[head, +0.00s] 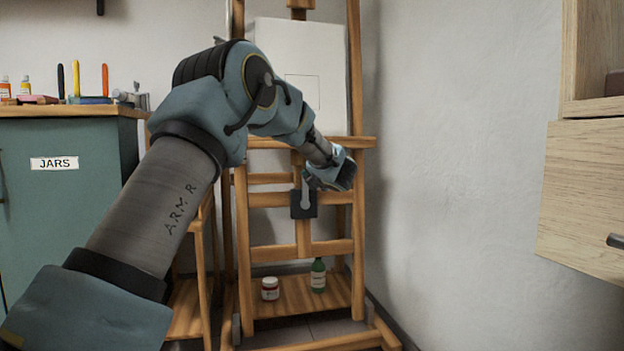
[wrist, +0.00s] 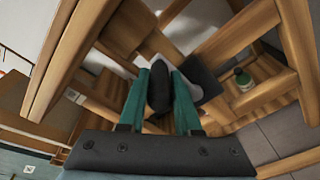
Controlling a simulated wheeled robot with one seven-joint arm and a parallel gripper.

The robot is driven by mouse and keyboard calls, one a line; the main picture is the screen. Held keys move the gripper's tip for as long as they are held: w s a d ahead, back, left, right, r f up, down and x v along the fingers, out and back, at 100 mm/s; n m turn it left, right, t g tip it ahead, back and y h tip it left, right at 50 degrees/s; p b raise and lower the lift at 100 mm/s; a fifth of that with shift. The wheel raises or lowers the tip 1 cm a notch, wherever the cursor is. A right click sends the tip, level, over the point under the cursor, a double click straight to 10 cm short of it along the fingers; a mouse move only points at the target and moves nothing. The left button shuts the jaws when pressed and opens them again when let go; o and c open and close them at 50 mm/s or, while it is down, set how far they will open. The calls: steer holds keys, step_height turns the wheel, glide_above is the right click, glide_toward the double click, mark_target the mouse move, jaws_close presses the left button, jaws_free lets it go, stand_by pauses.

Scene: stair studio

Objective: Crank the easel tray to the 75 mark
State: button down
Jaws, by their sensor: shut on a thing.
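The wooden easel (head: 241,220) stands ahead with a white canvas (head: 320,60) on its tray (head: 362,142). Below the tray is a dark crank box (head: 303,207) with a light grey crank arm (head: 305,190) pointing up from it. My gripper (head: 318,183) is at the upper end of this arm. In the wrist view its two teal fingers are shut on the dark crank knob (wrist: 158,92), with the dark box (wrist: 200,76) just beyond. I cannot make out any scale marks or the 75 in either view.
A white jar (head: 270,288) and a green bottle (head: 318,275) stand on the easel's lower shelf. A teal cabinet (head: 60,200) labelled JARS is at left, with paints and tools on top. A wooden drawer unit (head: 585,190) is at right. Bare wall lies between.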

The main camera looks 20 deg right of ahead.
steer(key=shift+w+a, duration=0.1)
steer(key=shift+a, duration=0.1)
steer(key=c, duration=0.6)
jaws_free()
steer(key=shift+d, duration=0.1)
steer(key=s+p, duration=0.1)
steer(key=s, duration=0.2)
steer(key=s+r+p, duration=0.1)
steer(key=s, duration=0.3)
steer(key=s+a+p, duration=0.1)
steer(key=s, duration=0.2)
steer(key=shift+s+r, duration=0.35)
steer(key=shift+s, duration=0.05)
